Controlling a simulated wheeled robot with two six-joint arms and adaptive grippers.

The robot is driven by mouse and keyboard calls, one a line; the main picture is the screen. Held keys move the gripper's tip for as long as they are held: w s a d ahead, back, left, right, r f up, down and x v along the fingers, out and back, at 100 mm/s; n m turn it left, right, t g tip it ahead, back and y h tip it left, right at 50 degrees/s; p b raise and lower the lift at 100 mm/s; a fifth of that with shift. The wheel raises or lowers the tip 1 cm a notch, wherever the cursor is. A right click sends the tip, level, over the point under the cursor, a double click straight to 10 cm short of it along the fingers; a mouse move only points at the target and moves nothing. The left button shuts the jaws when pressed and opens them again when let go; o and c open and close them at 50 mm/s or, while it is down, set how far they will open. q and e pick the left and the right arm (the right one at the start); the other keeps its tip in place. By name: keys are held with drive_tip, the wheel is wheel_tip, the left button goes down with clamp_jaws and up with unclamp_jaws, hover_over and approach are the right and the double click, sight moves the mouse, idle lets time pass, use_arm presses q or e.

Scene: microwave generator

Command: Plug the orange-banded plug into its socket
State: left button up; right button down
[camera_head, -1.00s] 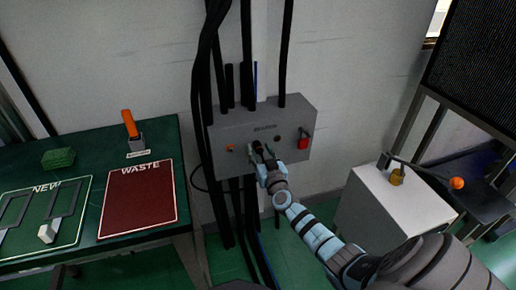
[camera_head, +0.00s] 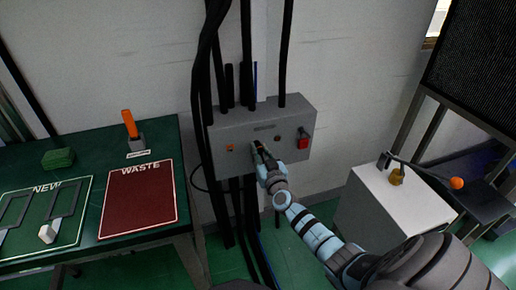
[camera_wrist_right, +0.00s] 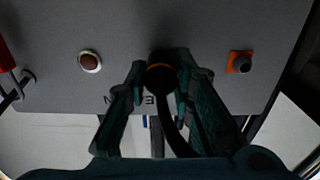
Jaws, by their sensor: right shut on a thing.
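The orange-banded plug (camera_wrist_right: 160,76) is black with an orange ring and sits between my right fingertips at the face of the grey wall box (camera_head: 217,135). My right gripper (camera_wrist_right: 159,85) is shut on it, and the gripper also shows in the head view (camera_head: 259,148) at the box's front. A black cable (camera_wrist_right: 172,128) hangs from the plug. The dark round end of the plug lies against or very close to the panel; how deep it sits in a socket is hidden. My left gripper is out of view.
Beside the plug, the box carries an orange square with a grey knob (camera_wrist_right: 239,62), a round reddish button (camera_wrist_right: 90,61) and a red switch (camera_head: 303,140). Black cables (camera_head: 218,75) run above and below the box. A green table (camera_head: 95,150) stands left, a white cabinet (camera_head: 385,210) right.

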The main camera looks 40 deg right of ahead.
sight(261, 154)
drive_tip(key=shift+s+a, duration=0.1)
drive_tip(key=shift+p+v, duration=0.9)
drive_tip(key=shift+v, duration=0.5)
drive_tip(key=shift+p+v, duration=0.7)
drive_tip(key=shift+v, duration=0.75)
drive_tip(key=shift+a, duration=0.1)
